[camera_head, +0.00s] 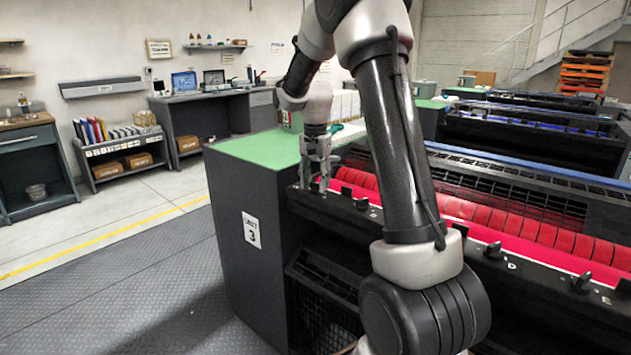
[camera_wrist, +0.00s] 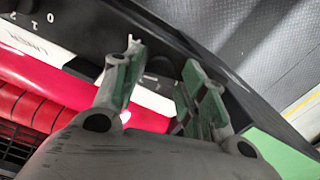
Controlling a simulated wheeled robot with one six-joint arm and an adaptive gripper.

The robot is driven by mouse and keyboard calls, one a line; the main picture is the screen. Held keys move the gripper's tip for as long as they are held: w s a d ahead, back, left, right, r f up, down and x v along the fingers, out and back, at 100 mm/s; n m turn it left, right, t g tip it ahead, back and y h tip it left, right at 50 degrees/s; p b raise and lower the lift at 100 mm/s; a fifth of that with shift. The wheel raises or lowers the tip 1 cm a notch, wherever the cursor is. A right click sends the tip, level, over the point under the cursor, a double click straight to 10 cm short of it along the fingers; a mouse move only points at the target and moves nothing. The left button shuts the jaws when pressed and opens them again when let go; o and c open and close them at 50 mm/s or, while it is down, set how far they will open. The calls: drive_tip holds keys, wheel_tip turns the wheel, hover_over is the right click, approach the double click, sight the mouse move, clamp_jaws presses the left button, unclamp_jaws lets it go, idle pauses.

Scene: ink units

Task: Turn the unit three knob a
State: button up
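My gripper (camera_head: 315,186) points down at the left end of this rail. In the wrist view, my gripper (camera_wrist: 160,72) has its two green-padded fingers apart over the rail.
Red rollers (camera_head: 460,208) and a pink-red strip run behind the rail; they also show in the wrist view (camera_wrist: 40,105). Similar units stand behind at right. Open floor (camera_head: 130,280) lies left of the cabinet, with benches and shelves along the far wall.

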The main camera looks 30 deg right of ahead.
sight(316, 183)
drive_tip(key=shift+o, duration=0.2)
wheel_tip(316, 183, up, 12)
idle(0.5)
idle(0.4)
